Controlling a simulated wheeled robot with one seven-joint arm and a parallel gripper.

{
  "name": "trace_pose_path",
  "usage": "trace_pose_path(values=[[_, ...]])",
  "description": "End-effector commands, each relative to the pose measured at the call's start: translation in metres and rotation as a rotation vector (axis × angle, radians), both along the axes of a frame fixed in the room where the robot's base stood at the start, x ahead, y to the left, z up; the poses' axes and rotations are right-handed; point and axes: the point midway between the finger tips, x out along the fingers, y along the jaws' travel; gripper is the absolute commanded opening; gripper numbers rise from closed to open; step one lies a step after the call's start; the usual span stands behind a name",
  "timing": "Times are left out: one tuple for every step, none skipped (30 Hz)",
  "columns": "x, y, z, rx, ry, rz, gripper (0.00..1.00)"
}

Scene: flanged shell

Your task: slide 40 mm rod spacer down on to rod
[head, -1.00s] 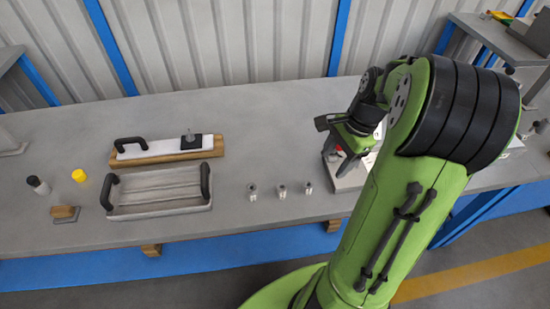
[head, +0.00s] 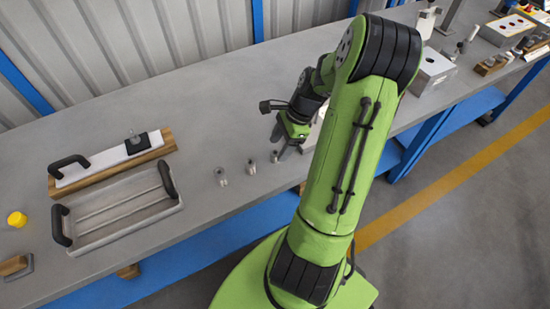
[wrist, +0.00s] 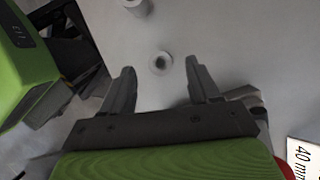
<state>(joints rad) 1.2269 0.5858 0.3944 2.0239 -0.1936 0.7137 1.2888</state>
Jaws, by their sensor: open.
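Several small grey metal spacers stand upright in a row on the bench: a left one (head: 221,176), a middle one (head: 251,167) and a right one (head: 275,157). My gripper (head: 284,149) is low over the bench by the right end of the row. In the wrist view my gripper (wrist: 160,66) is open and empty. A round spacer with a centre hole (wrist: 160,63) lies between and slightly beyond the fingertips, apart from both. Another spacer (wrist: 137,7) is at the top edge. I cannot make out the rod; my arm hides part of the bench.
A white label reading "40 m…" (wrist: 304,157) is at the wrist view's lower right, by something red. A grey tray with black handles (head: 120,215), a white block on wood (head: 105,162) and a yellow cap (head: 17,219) are left. A grey box (head: 432,72) stands right.

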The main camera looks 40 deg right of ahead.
Motion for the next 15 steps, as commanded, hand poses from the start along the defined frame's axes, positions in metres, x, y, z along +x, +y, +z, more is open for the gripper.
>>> trace_pose_path(values=[[0.002,0.005,-0.015,0.005,0.002,0.004,0.61],[0.004,0.007,-0.021,0.005,0.002,0.003,0.61],[0.005,0.01,-0.028,0.005,0.002,0.003,0.61],[0.006,0.012,-0.033,0.004,0.002,0.004,0.61],[0.007,0.013,-0.036,0.003,0.002,0.003,0.61],[0.007,0.014,-0.038,0.002,0.002,0.003,0.61],[0.007,0.014,-0.038,0.002,0.002,0.002,0.61],[0.007,0.014,-0.038,0.001,0.002,0.002,0.61],[0.007,0.014,-0.037,0.001,0.002,0.002,0.61],[0.007,0.014,-0.036,0.001,0.002,0.002,0.61],[0.007,0.014,-0.036,0.001,0.002,0.002,0.61],[0.007,0.014,-0.036,0.001,0.002,0.002,0.58],[0.007,0.014,-0.036,0.001,0.002,0.002,0.53],[0.007,0.014,-0.036,0.001,0.002,0.002,0.49],[0.007,0.014,-0.036,0.001,0.002,0.002,0.43]])
